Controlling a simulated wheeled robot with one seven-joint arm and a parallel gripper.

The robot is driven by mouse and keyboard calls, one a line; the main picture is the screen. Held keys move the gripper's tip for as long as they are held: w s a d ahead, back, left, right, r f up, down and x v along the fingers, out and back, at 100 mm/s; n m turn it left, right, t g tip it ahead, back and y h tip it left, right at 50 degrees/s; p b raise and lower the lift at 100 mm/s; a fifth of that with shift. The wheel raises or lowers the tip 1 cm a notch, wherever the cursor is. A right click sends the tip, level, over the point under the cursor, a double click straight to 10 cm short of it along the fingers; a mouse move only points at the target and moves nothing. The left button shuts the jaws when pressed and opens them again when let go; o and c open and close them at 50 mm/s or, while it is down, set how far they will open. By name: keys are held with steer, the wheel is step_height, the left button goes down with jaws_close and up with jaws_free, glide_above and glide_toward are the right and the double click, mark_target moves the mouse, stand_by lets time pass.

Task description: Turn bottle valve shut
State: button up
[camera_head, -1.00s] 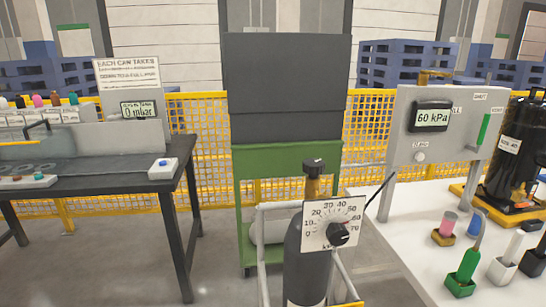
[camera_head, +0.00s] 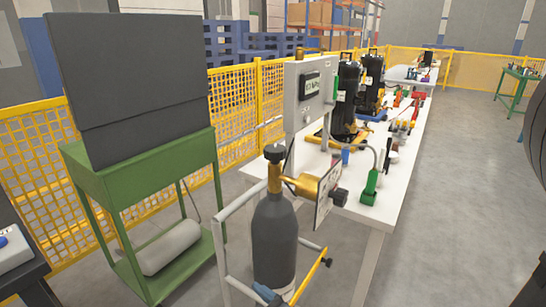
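The dark grey gas bottle (camera_head: 274,240) stands upright in a light metal trolley in the lower middle of the head view. Its black bottle valve handwheel (camera_head: 274,152) sits on top of a brass valve body (camera_head: 274,178). A brass regulator (camera_head: 304,186) sticks out to the right of the valve. The regulator's dial plate (camera_head: 328,194) is seen nearly edge-on, with a black knob (camera_head: 340,197) on its right side. How far the valve is turned cannot be told. My gripper is not in view.
The trolley frame (camera_head: 229,212) surrounds the bottle. A green cart (camera_head: 140,172) with a dark panel stands to the left. A long white table (camera_head: 376,217) with a grey gauge box (camera_head: 306,92) stands behind and right. Open floor (camera_head: 450,220) lies at the right.

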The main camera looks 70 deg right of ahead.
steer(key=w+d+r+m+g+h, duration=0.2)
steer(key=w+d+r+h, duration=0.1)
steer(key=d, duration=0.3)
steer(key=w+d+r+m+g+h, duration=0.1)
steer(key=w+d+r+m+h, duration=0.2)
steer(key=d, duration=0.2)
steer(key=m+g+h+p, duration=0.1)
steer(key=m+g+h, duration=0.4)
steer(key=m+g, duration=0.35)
glide_toward(276, 147)
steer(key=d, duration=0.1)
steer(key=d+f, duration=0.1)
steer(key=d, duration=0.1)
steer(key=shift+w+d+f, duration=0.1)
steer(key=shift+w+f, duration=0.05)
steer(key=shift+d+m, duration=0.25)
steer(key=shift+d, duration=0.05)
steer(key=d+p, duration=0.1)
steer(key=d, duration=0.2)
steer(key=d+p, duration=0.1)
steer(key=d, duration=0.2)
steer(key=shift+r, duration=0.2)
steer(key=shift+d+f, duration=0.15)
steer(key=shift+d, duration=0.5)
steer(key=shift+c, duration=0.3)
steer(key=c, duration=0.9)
